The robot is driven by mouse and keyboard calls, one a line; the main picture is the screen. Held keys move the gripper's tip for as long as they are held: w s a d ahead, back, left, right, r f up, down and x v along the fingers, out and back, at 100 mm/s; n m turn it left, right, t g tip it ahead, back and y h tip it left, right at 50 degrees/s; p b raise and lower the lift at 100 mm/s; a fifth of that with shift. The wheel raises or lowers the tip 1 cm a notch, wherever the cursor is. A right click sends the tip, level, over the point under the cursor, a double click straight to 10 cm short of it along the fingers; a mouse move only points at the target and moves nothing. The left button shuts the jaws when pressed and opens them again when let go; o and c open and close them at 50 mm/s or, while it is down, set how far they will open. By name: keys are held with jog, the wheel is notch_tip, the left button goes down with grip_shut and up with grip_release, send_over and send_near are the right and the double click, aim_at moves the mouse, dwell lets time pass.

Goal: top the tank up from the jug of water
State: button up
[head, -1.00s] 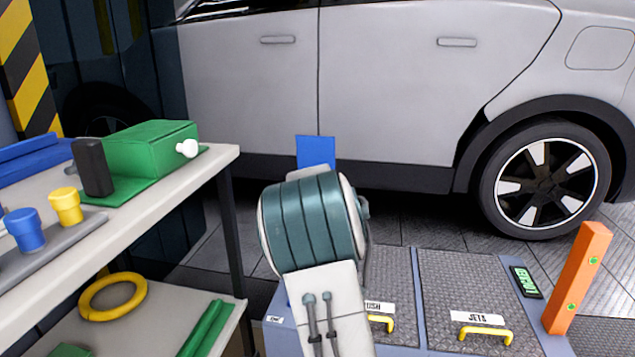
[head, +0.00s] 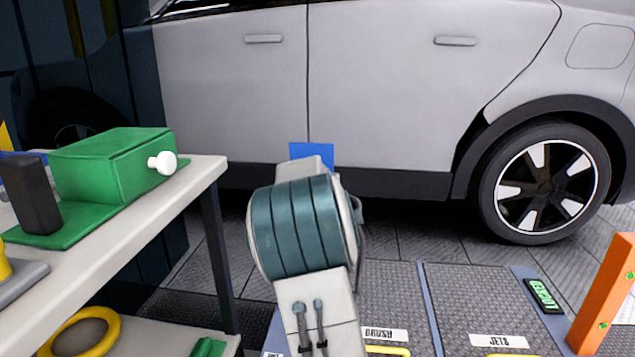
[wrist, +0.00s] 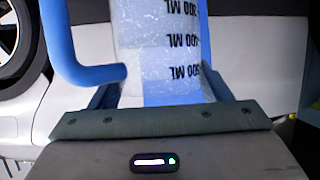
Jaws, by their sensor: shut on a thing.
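The jug (wrist: 158,45) is a clear measuring jug with black ML marks, which read upside down in the wrist view. It has a blue handle (wrist: 75,45) on the left and a blue strip behind the clear wall. My gripper (wrist: 158,92) is shut on it, with a finger on each side. In the head view a blue piece (head: 312,154), apparently part of the jug, shows beyond my arm. My arm hides the gripper and most of the jug there. I cannot make out the water level. I cannot identify the tank in either view.
A bench (head: 150,205) stands at left with a green box (head: 110,165) and a dark block (head: 32,195). A yellow ring (head: 82,332) lies on its lower shelf. A silver car (head: 385,90) stands ahead. Floor panels marked BRUSH and JETS (head: 480,300) and an orange post (head: 608,295) are at right.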

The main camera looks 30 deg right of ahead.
jog(key=shift+f+n+g, duration=0.4)
jog(key=shift+f+g, duration=0.2)
jog(key=shift+f, duration=0.4)
dwell(0.5)
jog(key=shift+g, duration=0.5)
jog(key=shift+r+n+g+p, duration=0.1)
jog(key=shift+n+g+p, duration=0.25)
jog(key=shift+p, duration=0.7)
jog(key=shift+w+a+f+n+g+h+p, duration=0.15)
jog(key=shift+n+g+p, duration=0.35)
jog(key=shift+p, duration=1.3)
jog(key=shift+w+d+f+n+g+h+p, duration=0.15)
jog(key=shift+g+p, duration=0.5)
jog(key=shift+p, duration=1.15)
dwell(1.3)
